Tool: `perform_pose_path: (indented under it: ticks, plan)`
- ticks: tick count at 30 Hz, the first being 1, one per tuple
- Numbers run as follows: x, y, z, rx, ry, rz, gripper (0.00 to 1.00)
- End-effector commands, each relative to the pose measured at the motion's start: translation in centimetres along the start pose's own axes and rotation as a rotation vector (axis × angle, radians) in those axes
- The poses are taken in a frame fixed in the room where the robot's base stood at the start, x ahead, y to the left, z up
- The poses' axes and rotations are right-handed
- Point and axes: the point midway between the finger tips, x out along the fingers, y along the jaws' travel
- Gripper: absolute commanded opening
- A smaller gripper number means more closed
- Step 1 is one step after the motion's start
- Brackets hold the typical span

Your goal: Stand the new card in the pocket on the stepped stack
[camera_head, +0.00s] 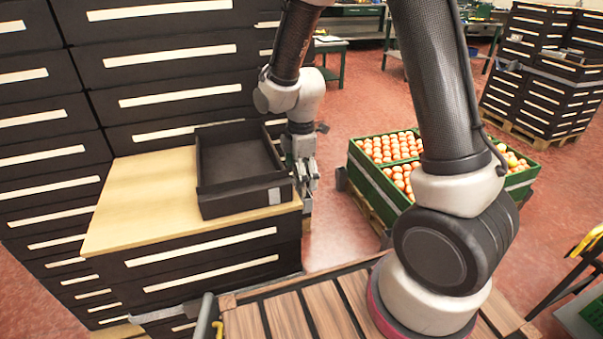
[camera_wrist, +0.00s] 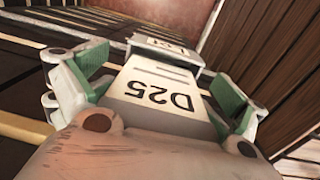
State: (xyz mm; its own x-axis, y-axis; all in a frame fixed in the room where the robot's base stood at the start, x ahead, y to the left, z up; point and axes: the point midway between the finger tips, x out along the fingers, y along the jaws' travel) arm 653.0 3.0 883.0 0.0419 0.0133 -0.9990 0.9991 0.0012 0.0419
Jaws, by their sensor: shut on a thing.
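My gripper (camera_head: 304,178) is beside the right end of the open black crate (camera_head: 222,208) on the stepped stack (camera_head: 205,262). In the wrist view my gripper (camera_wrist: 160,82) has its green-padded fingers on either side of a white card (camera_wrist: 158,96) marked D25, and is shut on it. The print appears upside down. Just beyond the card is a pale plate (camera_wrist: 165,46) with small dark marks; I cannot tell whether they touch. A small grey patch (camera_head: 274,196) on the crate's front right corner may be the pocket. The card is not distinct in the head view.
A pale wooden board (camera_head: 130,205) covers the stack's low step, bare at left. Taller black crates (camera_head: 180,95) rise behind. A green bin (camera_head: 375,185) of oranges stands to the right. My slatted wooden deck (camera_head: 290,315) is in front.

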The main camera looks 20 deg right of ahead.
Motion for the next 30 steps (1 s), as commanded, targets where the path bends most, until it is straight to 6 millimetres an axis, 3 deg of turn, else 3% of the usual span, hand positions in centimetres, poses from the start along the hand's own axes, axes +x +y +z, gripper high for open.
perform_pose_path:
  ticks: [1, 12, 15, 17, 30]
  plan:
    - [1.4, -1.4, 0.4, 0.006, -0.012, -0.039, 0.48]
    - [-0.9, -1.4, 0.5, 0.005, -0.015, -0.044, 0.46]
    - [-1.6, -1.3, 0.5, 0.004, -0.015, -0.043, 0.37]
    - [-2.1, -1.2, 0.4, 0.004, -0.014, -0.041, 0.23]
    - [-3.7, -1.0, 0.4, 0.002, -0.013, -0.036, 0.22]
